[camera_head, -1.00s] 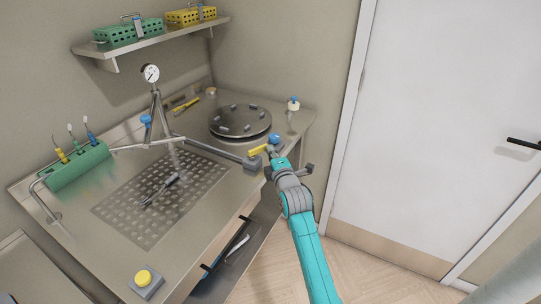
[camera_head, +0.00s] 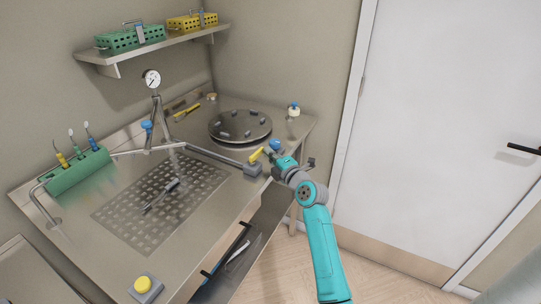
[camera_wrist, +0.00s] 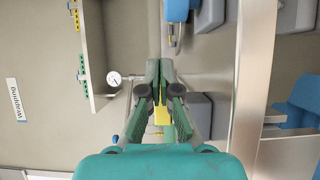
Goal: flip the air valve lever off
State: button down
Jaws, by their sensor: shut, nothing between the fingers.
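The yellow air valve lever (camera_head: 256,154) is at the grey valve block (camera_head: 253,169) on the right front edge of the steel bench. It slants, its left end lower than its right. My gripper (camera_head: 270,153) is shut and empty, just right of the lever. In the wrist view the fingertips of my gripper (camera_wrist: 160,68) are together, and part of the yellow lever (camera_wrist: 161,116) shows behind and between the fingers. I cannot tell whether they touch it.
A blue knob (camera_head: 275,144) is close behind my gripper. A round steel tray (camera_head: 240,126) stands behind, and a gauge (camera_head: 152,78) stands on a post. A green rack (camera_head: 76,172) and a yellow button (camera_head: 143,285) are further left. The floor at right is clear.

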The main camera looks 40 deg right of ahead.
jog(key=shift+w+d+n+y, duration=0.1)
jog(key=shift+w+n+y, duration=0.15)
jog(key=shift+n+y, duration=0.55)
jog(key=shift+w+y, duration=0.15)
jog(key=shift+y, duration=0.35)
